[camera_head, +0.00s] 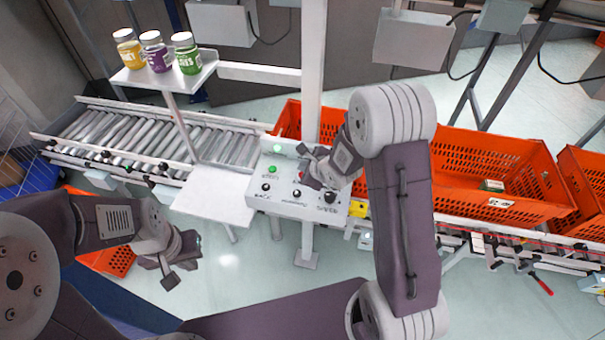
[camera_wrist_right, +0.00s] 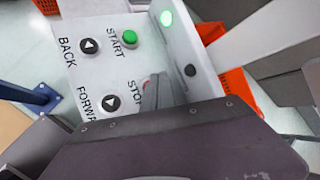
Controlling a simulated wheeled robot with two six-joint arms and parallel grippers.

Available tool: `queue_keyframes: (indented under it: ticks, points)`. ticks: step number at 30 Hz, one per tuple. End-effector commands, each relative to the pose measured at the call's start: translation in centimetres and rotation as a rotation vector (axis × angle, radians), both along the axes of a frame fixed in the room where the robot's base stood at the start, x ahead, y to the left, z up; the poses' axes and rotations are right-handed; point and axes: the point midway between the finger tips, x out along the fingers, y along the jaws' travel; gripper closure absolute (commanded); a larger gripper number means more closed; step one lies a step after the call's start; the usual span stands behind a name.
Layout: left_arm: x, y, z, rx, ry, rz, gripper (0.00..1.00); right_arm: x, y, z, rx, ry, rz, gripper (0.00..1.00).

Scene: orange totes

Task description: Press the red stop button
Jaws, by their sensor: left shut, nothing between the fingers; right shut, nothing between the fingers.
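The red stop button (camera_wrist_right: 148,84) is mostly hidden behind my right gripper's fingers in the right wrist view, beside the partly covered STOP label. In the head view a sliver of red (camera_head: 301,175) shows next to the right fingertips. The button sits on a white control panel (camera_head: 259,196) with a green START button (camera_head: 272,169). My right gripper (camera_head: 307,168) is shut and empty, with its fingertips at the stop button; I cannot tell whether they touch it. My left gripper (camera_head: 168,268) is shut and empty, low over the floor at left.
A lit green lamp (camera_wrist_right: 166,18) and black BACK (camera_wrist_right: 89,45) and FORWARD (camera_wrist_right: 111,102) buttons are on the panel. A roller conveyor (camera_head: 120,135), orange totes (camera_head: 485,165) and a shelf (camera_head: 165,76) with three jars surround it. A white post (camera_head: 313,70) rises behind the panel.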

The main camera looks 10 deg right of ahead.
Motion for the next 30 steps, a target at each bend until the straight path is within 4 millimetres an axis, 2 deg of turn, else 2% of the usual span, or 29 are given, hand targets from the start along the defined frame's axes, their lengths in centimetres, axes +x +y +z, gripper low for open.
queue_keyframes:
  ticks: [30]
  points:
    - [0.0,0.0,-0.2,0.000,0.000,0.000,1.00,0.0,0.0,-1.1,0.000,0.000,0.000,1.00]
